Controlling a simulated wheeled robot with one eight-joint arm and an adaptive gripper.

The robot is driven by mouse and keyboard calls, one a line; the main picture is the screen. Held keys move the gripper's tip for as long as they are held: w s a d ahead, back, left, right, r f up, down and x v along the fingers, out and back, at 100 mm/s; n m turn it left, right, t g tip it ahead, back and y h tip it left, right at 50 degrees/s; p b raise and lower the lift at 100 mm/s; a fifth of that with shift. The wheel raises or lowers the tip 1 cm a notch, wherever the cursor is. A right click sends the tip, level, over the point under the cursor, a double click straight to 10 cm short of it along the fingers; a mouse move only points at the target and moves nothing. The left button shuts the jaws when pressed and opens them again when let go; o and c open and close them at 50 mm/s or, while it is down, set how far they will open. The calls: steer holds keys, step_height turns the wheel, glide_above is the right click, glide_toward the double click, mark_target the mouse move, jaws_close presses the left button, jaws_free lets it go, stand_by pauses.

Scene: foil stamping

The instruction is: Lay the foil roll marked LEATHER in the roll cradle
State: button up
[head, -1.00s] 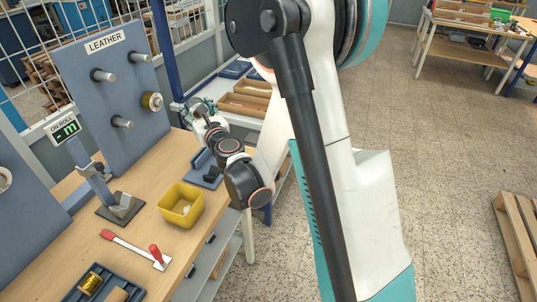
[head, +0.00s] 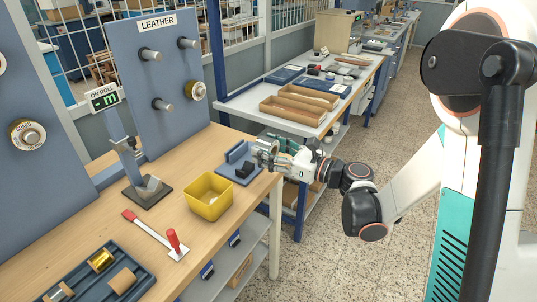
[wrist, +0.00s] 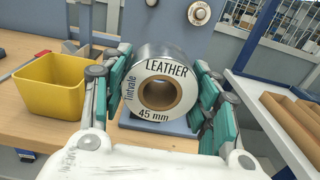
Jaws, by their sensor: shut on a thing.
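My gripper (head: 268,152) is shut on a silver foil roll, its fingers on either side. In the wrist view the roll (wrist: 178,70) faces me with a white end label reading LEATHER and 45 mm around a brown core. In the head view it is a small silver shape at the fingertips. A blue fixture that looks like the roll cradle (head: 229,172) sits on the bench near its right end. The roll is beside its right side in the head view. In the wrist view blue base (wrist: 153,125) shows below the roll; I cannot tell whether they touch.
A yellow bin (head: 209,207) stands left of the cradle. A blue pegboard (head: 127,58) marked LEATHER has bare pegs and one gold-ended roll (head: 195,91). An ON ROLL display (head: 104,98), a red-handled tool (head: 171,243) and a dark tray (head: 137,292) are further left.

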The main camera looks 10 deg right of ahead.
stand_by(0.4)
steer(key=shift+w+a+f+b, duration=0.25)
steer(key=shift+w+a+f, duration=0.35)
steer(key=shift+w+a, duration=0.35)
steer(key=shift+w+a+f+b, duration=0.2)
steer(key=shift+w+a+f, duration=0.45)
steer(key=shift+a, duration=0.55)
steer(key=shift+w+a+f+b, duration=0.25)
steer(key=shift+w+a+f, duration=0.25)
steer(key=shift+w+a, duration=0.5)
steer(key=shift+s+f, duration=0.15)
steer(key=shift+f, duration=1.35)
steer(key=o, duration=1.3)
steer(key=shift+c, duration=0.2)
